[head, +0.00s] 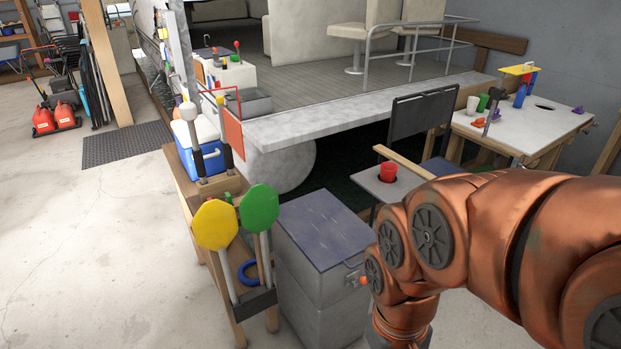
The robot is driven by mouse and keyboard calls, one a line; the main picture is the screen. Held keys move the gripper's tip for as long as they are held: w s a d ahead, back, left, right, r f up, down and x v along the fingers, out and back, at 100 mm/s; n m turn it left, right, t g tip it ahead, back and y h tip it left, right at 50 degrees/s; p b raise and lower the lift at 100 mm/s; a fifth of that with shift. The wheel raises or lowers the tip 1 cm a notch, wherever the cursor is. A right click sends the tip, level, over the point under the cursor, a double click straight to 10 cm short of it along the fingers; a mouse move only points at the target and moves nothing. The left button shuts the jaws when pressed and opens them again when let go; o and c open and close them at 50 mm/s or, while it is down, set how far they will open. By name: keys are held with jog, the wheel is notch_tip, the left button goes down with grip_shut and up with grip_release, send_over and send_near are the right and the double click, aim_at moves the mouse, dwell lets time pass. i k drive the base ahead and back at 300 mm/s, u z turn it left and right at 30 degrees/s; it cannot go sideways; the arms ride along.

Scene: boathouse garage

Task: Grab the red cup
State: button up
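A red cup (388,172) stands upright on a small light-grey tablet surface (372,186) attached to a dark chair (425,117), near the middle right of the head view. My copper-coloured arm reaches in from the right, in front of and below the cup in the picture, and bends down to the bottom edge. My gripper is not in view. The cup shows clear of the arm, with a gap between them.
A grey metal box (322,230) stands left of my arm. A wooden rack holds yellow (215,224) and green (259,208) paddles.

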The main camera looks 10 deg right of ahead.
aim_at(388, 172)
jog(key=u, duration=0.55)
jog(key=i, duration=1)
